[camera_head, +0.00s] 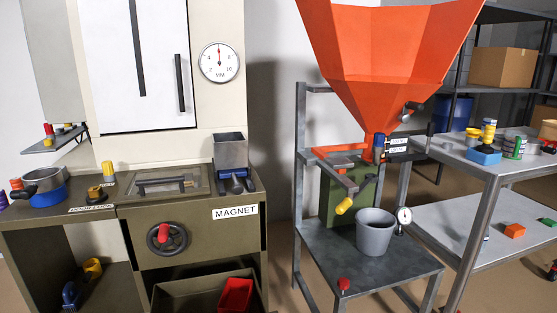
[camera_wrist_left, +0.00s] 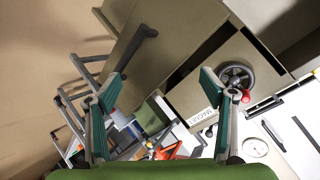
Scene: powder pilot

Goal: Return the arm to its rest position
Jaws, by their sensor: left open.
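My left gripper (camera_wrist_left: 162,84) shows only in the left wrist view. Its two green-padded fingers stand wide apart with nothing between them. The view is rotated, and past the fingers I see the olive cabinet (camera_wrist_left: 196,95) with its black handwheel (camera_wrist_left: 236,76) and the MAGNET label. No arm or gripper of mine shows in the head view. My right gripper is in neither view.
In the head view, the olive cabinet (camera_head: 190,234) stands left, with an open drawer holding a red bin (camera_head: 235,295). An orange hopper (camera_head: 385,50) stands above a grey bucket (camera_head: 375,232) on a metal stand (camera_head: 335,262). A metal table (camera_head: 455,152) stands right.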

